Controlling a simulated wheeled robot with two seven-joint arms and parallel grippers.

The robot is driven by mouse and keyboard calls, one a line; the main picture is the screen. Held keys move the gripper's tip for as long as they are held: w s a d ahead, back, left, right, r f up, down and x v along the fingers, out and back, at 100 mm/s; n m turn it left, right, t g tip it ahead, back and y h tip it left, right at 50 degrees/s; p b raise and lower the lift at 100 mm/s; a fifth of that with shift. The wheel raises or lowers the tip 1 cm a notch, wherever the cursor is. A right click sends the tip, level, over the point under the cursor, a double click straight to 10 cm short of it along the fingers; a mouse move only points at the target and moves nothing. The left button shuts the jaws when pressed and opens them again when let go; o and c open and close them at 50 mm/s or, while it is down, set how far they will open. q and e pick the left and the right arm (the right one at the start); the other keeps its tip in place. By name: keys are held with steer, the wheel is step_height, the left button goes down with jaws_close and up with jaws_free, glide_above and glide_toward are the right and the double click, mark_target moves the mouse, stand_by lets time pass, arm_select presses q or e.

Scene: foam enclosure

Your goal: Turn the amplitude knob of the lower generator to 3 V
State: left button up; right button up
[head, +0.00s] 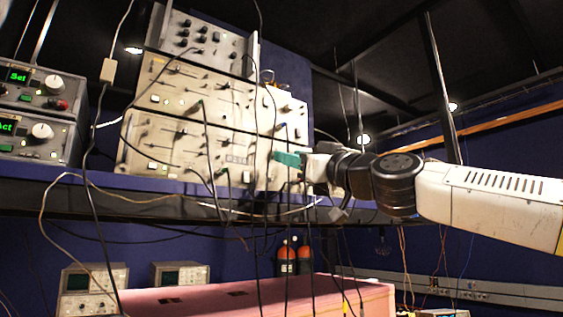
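Beige instrument panels with knobs, switches and cables are stacked on the shelf in the middle of the head view. The lower beige unit (165,140) sits directly under a similar upper unit (180,85). No label marking the amplitude knob is readable, and I cannot read any knob's setting. My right gripper (288,158) comes in from the right, its teal fingertips at the right part of the lower beige unit. It hides part of that panel. I cannot tell whether it touches a knob or how far its fingers are apart. My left gripper is not in view.
Two grey units with green displays stand stacked at left, the upper (45,90) over the lower (50,138). Dark cables hang before the panels. The shelf edge (150,200) runs below. A pink foam block (220,297) and small oscilloscopes (90,290) are lower down.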

steer(key=shift+x, duration=2.05)
jaws_close()
